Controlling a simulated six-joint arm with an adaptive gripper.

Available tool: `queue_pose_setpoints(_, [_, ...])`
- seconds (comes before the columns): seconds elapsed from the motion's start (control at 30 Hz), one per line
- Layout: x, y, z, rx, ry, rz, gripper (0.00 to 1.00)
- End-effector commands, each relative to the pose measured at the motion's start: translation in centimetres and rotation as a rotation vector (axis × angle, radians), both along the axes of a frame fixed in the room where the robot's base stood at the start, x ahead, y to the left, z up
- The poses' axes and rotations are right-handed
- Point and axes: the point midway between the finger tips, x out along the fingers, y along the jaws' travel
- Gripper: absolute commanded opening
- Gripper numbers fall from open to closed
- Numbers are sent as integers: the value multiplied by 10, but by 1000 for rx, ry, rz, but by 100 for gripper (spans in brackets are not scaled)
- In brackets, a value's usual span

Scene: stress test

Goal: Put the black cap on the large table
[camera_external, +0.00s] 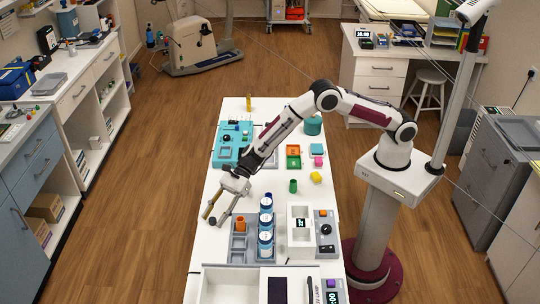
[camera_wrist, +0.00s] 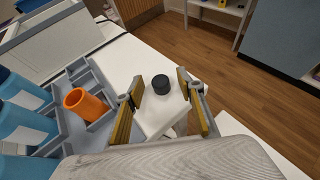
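The black cap (camera_wrist: 161,84) shows in the wrist view between the two fingers of my gripper (camera_wrist: 160,88), with visible space on both sides of it. White lies directly around and below the cap; I cannot tell whether this is the tabletop or a separate white body. In the external view my gripper (camera_external: 217,212) is low over the left edge of the large white table (camera_external: 215,250), its fingers spread apart. I cannot make out the cap there.
Right of my gripper, a grey tray (camera_external: 238,256) holds an orange cup (camera_external: 240,224) and blue bottles (camera_external: 265,222). A white device (camera_external: 300,230) stands beside it. Floor drops away left of the table.

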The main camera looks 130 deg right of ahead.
Motion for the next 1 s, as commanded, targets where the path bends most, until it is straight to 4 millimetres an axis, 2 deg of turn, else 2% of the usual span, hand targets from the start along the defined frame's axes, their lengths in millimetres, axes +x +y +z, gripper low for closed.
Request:
queue_pose_setpoints(0.17, [0,0,0,0,0,0,38])
queue_pose_setpoints(0.2, [0,0,0,0,0,0,35])
queue_pose_setpoints(0.3, [0,0,0,0,0,0,14])
queue_pose_setpoints(0.33, [0,0,0,0,0,0,10])
queue_pose_setpoints(0.77, [0,0,2,0,0,0,8])
queue_pose_setpoints(1.0, [0,0,18,-2,-1,1,8])
